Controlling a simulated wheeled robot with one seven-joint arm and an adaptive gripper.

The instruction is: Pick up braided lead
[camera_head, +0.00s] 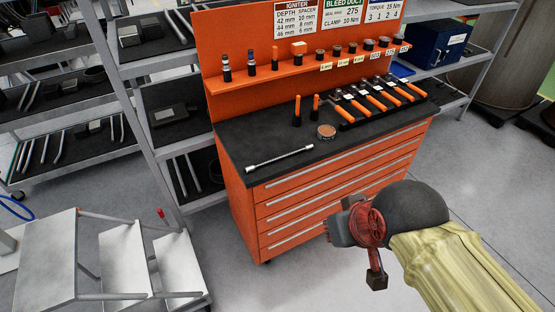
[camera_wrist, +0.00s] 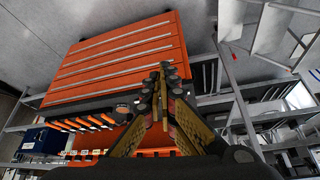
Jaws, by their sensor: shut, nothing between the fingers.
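A slim silver length with a thicker fitting at each end, perhaps the braided lead (camera_head: 280,159), lies on the black top of the orange drawer cabinet, near its front left edge. It is too small for me to make out any braid, and I cannot pick it out in the wrist view. My gripper (camera_wrist: 166,72) is shut and empty, its fingertips together in the wrist view. In the head view the end of my arm is in front of the cabinet, to the right of the silver length and apart from it.
The orange cabinet (camera_head: 335,189) also carries a round tin (camera_head: 326,131), two orange-handled tools, a black rack (camera_head: 371,102) of orange-handled tools and a raised shelf with small parts. Grey shelving (camera_head: 145,62) stands left. Metal steps (camera_head: 122,258) stand front left. Floor before the drawers is clear.

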